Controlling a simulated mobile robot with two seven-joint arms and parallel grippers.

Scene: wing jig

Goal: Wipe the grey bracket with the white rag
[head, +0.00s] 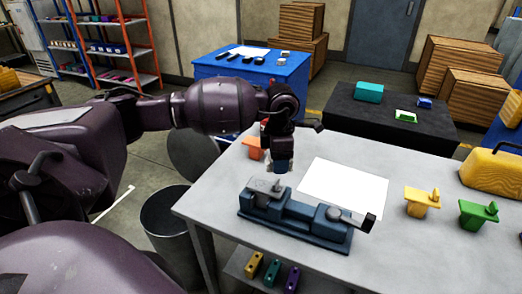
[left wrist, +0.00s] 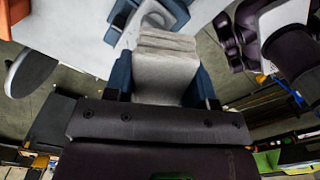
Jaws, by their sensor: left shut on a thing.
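My left gripper (head: 280,167) points down just above the blue vise (head: 295,222) at the table's front left. It is shut on the white rag (left wrist: 165,70), which shows as a pale folded cloth between its blue fingers in the left wrist view. The grey bracket (head: 264,186), with an upright peg, sits in the left end of the vise, right below the gripper. In the left wrist view the bracket (left wrist: 152,14) is partly hidden behind the rag. I cannot tell whether the rag touches it. My right gripper is not in view.
A white sheet (head: 345,187) lies behind the vise. An orange bracket (head: 253,147) stands at the table's left edge. A yellow bracket (head: 422,203), a green bracket (head: 478,213) and a yellow case (head: 494,170) stand right. A round bin (head: 166,222) is left of the table.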

